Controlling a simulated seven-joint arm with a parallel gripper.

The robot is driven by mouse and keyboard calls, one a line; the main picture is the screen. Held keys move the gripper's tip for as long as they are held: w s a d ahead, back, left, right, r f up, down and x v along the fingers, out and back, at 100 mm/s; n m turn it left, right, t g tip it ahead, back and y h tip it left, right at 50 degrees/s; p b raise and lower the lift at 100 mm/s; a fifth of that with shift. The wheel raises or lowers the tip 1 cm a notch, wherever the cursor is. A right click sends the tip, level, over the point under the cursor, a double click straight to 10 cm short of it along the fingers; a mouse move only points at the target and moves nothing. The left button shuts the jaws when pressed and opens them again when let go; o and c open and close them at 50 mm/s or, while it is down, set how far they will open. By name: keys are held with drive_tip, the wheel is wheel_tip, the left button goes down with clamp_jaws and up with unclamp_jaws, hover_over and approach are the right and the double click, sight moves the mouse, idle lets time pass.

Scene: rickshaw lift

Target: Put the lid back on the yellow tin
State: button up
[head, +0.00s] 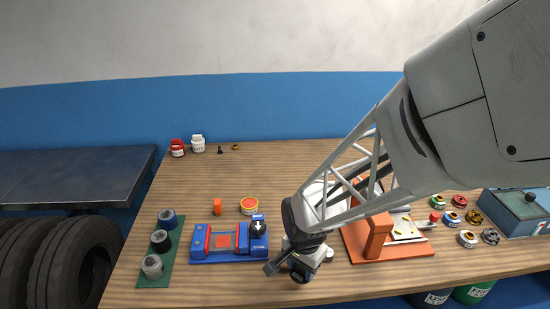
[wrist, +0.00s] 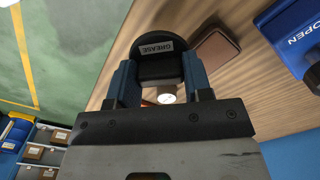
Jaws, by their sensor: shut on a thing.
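My gripper (head: 298,262) is low over the front middle of the bench in the head view. In the wrist view the two blue fingers of my gripper (wrist: 157,68) are shut on a black round piece with a block-like grip, which looks like the lid (wrist: 152,26). It carries a white label reading GREASE. A short tin with a yellow rim and red-orange top, likely the yellow tin (head: 249,206), stands to the left of and behind my gripper, apart from it. I cannot make out the tin in the wrist view.
A blue fixture (head: 228,254) with a black-topped piece stands left of my gripper. An orange stand (head: 372,240) is close on the right, partly behind my arm. Small tins and a blue box (head: 522,212) are at right.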

drive_tip(key=w+a+r+n, duration=0.2)
drive_tip(key=w+a, duration=0.1)
drive_tip(key=w, duration=0.6)
drive_tip(key=w+a+r+n, duration=0.2)
drive_tip(key=w, duration=0.7)
drive_tip(key=n, duration=0.5)
approach(249, 203)
drive_tip(key=shift+s+r, duration=0.1)
drive_tip(key=shift+f, duration=0.25)
drive_tip(key=shift+f, duration=2.9)
drive_tip(key=shift+f, duration=0.2)
drive_tip(key=o, duration=1)
drive_tip(key=shift+c, duration=0.2)
drive_tip(key=shift+o, duration=0.4)
